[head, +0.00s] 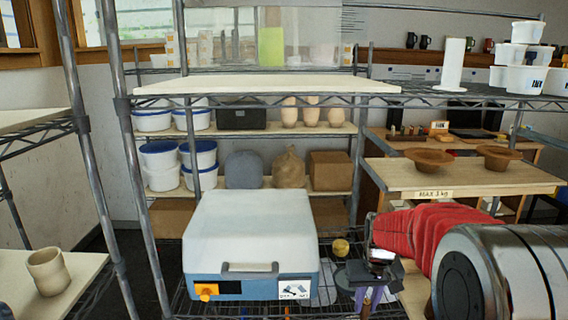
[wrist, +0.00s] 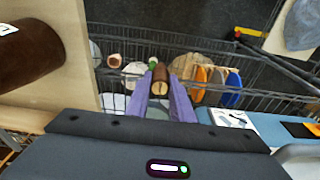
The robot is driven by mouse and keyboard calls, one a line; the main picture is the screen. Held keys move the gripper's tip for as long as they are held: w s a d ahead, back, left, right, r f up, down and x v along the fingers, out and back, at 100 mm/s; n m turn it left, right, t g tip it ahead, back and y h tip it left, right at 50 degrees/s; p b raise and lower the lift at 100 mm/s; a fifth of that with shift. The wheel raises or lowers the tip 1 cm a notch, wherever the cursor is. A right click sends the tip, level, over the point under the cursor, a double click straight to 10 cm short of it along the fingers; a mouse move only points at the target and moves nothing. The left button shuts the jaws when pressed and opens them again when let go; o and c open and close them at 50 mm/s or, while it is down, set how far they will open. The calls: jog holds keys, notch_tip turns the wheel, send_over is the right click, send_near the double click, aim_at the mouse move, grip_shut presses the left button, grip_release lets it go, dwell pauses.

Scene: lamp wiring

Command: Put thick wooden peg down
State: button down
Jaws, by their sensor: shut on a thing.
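In the wrist view the thick wooden peg (wrist: 160,76) is a brown, rounded piece with a paler near end. It sits between the two purple fingers of my gripper (wrist: 161,88), which is shut on it. It is held over a dark wire shelf or rack (wrist: 115,82); I cannot tell whether it touches anything there. In the head view my gripper (head: 371,298) is at the lower middle right, to the right of the white and blue box. I cannot make out the peg clearly in that view.
The white and blue box (head: 250,240) stands close to the left of my gripper. Several coloured items, including an orange one (wrist: 200,82) and a blue one (wrist: 232,88), lie by the rack. A wooden board (wrist: 82,30) with a brown cylinder (wrist: 30,55) is at left.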

jog(key=a+f, duration=0.1)
jog(key=a, duration=0.1)
jog(key=a+f, duration=0.3)
jog(key=a, duration=0.1)
jog(key=shift+w+f, duration=0.2)
jog(key=shift+w, duration=0.15)
jog(key=s+f, duration=0.4)
jog(key=f, duration=1.1)
jog(key=shift+r, duration=0.1)
